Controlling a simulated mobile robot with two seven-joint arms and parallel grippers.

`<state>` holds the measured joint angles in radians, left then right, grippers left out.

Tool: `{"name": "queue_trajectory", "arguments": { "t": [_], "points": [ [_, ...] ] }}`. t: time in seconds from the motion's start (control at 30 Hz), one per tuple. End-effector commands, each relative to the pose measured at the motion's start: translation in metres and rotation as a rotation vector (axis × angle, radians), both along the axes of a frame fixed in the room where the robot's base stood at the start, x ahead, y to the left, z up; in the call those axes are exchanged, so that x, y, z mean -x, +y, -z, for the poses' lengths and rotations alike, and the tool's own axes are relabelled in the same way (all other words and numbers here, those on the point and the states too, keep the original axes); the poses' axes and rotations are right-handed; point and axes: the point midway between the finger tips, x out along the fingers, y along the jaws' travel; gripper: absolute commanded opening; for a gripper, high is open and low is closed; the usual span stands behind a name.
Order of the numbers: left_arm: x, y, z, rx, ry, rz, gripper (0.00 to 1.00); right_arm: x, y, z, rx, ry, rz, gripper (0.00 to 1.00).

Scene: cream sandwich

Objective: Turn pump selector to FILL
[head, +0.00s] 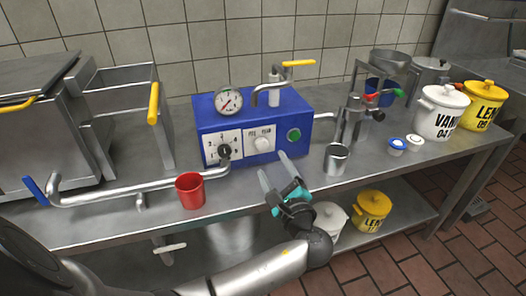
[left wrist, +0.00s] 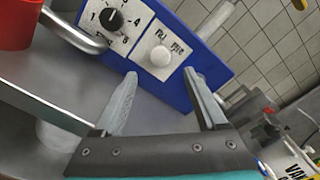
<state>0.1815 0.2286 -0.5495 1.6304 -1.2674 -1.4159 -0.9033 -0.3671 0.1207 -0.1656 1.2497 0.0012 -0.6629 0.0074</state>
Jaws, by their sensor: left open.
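The blue pump box (head: 212,106) stands on the steel counter against the tiled wall. Its front has a white plate with a pale selector knob (head: 261,143), labelled FILL and another word too small to read surely. The knob also shows in the left wrist view (left wrist: 160,56), beyond my fingertips. Which way the knob points is unclear. My left gripper (head: 272,166) is open and empty, in front of the box and below the selector, apart from it. Its two fingers (left wrist: 163,88) show in the left wrist view. My right gripper is not in view.
A black numbered dial (head: 224,151) and a green button (head: 294,135) flank the selector. A red cup (head: 190,190) stands left of my gripper, a steel cup (head: 336,159) right. A pipe (head: 110,194) runs along the counter's left. Pots (head: 440,112) stand at right.

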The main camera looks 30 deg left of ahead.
Motion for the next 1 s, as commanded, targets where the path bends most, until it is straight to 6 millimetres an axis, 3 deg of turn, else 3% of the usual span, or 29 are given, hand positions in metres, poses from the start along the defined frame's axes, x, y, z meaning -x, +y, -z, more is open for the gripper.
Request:
{"name": "queue_trajectory", "arguments": {
  "t": [0.5, 1.0],
  "points": [
    [-0.045, 0.053, 0.001, -0.002, 0.000, -0.001, 0.74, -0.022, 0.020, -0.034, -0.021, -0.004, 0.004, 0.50],
    [-0.055, 0.065, 0.000, 0.001, 0.001, 0.000, 0.74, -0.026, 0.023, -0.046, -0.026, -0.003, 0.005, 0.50]
  ]
}}
